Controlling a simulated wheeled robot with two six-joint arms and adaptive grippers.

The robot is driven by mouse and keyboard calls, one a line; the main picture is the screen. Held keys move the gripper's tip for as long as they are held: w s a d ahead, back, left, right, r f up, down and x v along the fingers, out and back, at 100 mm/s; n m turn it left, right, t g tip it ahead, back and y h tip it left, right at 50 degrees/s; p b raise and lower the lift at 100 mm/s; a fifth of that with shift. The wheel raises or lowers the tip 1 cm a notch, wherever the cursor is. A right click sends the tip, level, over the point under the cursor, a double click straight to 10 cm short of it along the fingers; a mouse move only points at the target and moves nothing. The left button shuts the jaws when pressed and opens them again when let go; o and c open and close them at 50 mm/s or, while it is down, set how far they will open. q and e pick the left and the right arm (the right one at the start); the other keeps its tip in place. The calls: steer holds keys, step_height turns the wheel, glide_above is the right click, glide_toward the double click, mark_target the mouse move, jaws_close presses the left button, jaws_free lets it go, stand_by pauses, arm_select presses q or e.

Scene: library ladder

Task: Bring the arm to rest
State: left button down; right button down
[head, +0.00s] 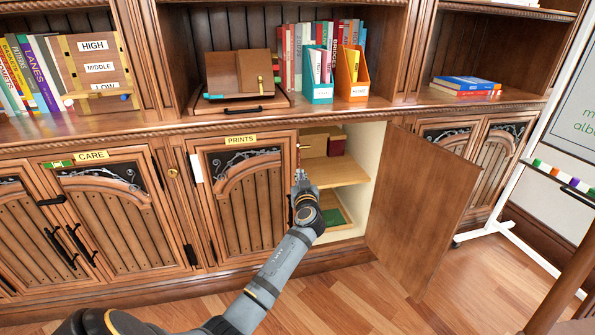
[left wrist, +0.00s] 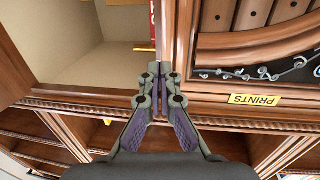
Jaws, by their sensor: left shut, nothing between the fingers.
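My left gripper (head: 300,178) is shut and empty. In the head view it is at the left edge of the open cupboard, beside the closed door labelled PRINTS (head: 243,200). In the left wrist view the shut fingers (left wrist: 157,75) point at the upright edge between the cupboard opening (left wrist: 85,45) and the PRINTS door (left wrist: 240,65). I cannot tell whether they touch it. My left arm (head: 270,275) reaches up from the bottom left of the head view. My right gripper is not in view.
The open cupboard door (head: 420,205) swings out to the right of my arm. Inside are a shelf (head: 335,172) and a green item (head: 333,217). Books and holders (head: 320,75) stand on the counter above. A whiteboard stand (head: 500,195) is at the right. Floor (head: 340,300) shows in front.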

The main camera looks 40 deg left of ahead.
arm_select(q)
steer(key=v, duration=0.6)
steer(key=shift+w+d+f, duration=0.1)
steer(key=shift+w+d, duration=0.2)
